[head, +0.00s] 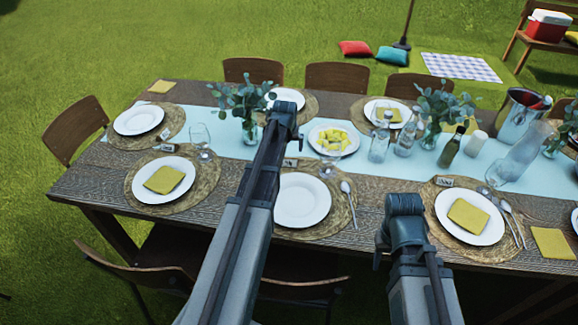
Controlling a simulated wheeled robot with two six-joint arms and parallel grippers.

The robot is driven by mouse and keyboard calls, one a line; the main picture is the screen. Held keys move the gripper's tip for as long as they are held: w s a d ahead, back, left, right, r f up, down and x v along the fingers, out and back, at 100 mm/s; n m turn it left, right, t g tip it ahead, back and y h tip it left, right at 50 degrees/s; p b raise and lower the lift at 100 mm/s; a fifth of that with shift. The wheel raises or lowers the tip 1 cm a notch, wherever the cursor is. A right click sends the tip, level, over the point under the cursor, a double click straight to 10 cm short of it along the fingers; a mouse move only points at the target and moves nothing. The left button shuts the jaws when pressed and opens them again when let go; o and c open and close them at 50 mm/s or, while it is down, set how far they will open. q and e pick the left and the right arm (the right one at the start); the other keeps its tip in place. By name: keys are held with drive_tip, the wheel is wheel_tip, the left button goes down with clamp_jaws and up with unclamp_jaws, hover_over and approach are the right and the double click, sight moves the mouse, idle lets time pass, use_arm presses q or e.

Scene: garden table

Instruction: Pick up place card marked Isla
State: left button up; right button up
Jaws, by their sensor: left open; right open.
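Small place cards stand by the plates: one at the left front setting (164,148), one above the middle front plate (290,163), and one at the right front setting (445,182). Another small card (165,133) shows at the left end setting. The writing is too small to read, so I cannot tell which is marked Isla. My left gripper (284,118) is open over the middle of the table, its arm passing left of the middle front plate. My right gripper (404,220) is open near the front edge, between the middle and right front plates. Neither visibly holds anything.
White plates on woven mats line the table (90,192). Wine glasses (330,158), glass bottles (380,140), a dark bottle (450,150), plant vases (250,128), a fruit plate (345,148) and a metal bucket (512,118) crowd the centre. Chairs stand around it.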

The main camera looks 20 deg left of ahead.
sight(289, 158)
use_arm(q)
drive_tip(key=b+x, duration=0.4)
drive_tip(key=x, duration=0.1)
drive_tip(key=shift+w+f, duration=0.1)
drive_tip(key=shift+f, duration=0.25)
drive_tip(key=b+x, duration=0.5)
drive_tip(key=shift+w, duration=0.25)
drive_tip(key=c, duration=1.1)
drive_tip(key=shift+r, duration=0.1)
